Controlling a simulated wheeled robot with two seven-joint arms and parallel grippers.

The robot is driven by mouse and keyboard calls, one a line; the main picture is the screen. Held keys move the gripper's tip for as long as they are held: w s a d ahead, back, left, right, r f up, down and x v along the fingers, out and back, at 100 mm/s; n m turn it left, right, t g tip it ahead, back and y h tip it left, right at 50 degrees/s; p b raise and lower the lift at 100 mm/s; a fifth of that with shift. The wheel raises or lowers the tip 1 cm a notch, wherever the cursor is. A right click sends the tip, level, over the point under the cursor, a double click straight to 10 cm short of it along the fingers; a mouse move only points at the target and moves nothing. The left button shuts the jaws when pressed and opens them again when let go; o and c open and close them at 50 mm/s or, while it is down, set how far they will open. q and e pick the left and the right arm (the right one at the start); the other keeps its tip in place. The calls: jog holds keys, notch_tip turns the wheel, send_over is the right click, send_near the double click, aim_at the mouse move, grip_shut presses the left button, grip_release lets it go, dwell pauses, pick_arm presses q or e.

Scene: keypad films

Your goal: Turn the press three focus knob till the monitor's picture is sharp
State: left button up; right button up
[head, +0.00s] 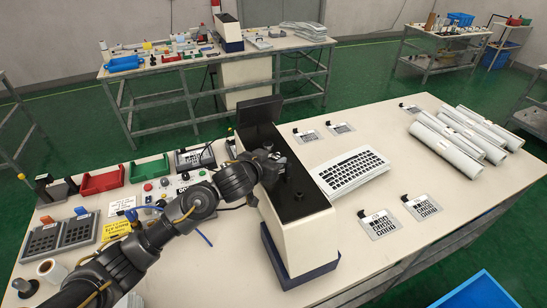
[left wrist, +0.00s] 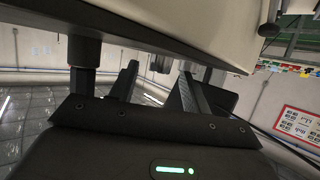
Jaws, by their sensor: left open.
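The near press (head: 302,236) is a white machine with a black top and dark blue base, standing on the near table. A dark upright panel (head: 260,110), perhaps the monitor, rises at its far end; no picture is visible on it. A small black knob-like part (head: 299,196) stands on the top; I cannot tell whether it is the focus knob. My left gripper (head: 274,165) is over the press top, its fingertips hard to see there. In the left wrist view its fingers (left wrist: 157,86) are apart, with a small dark cylinder (left wrist: 161,63) beyond them. My right gripper is not in view.
A white keypad sheet stack (head: 350,171) lies right of the press. Several small keypad films lie around it. White rolls (head: 460,140) lie at the right. A similar press (head: 229,33) stands on the far table.

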pick_arm(q)
jog(key=shift+w+d+f, duration=0.15)
jog(key=shift+w+d, duration=0.2)
jog(key=shift+w, duration=0.15)
jog(key=shift+w+f, duration=0.15)
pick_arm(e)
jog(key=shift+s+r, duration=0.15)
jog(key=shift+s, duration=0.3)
pick_arm(q)
jog(key=shift+c, duration=0.3)
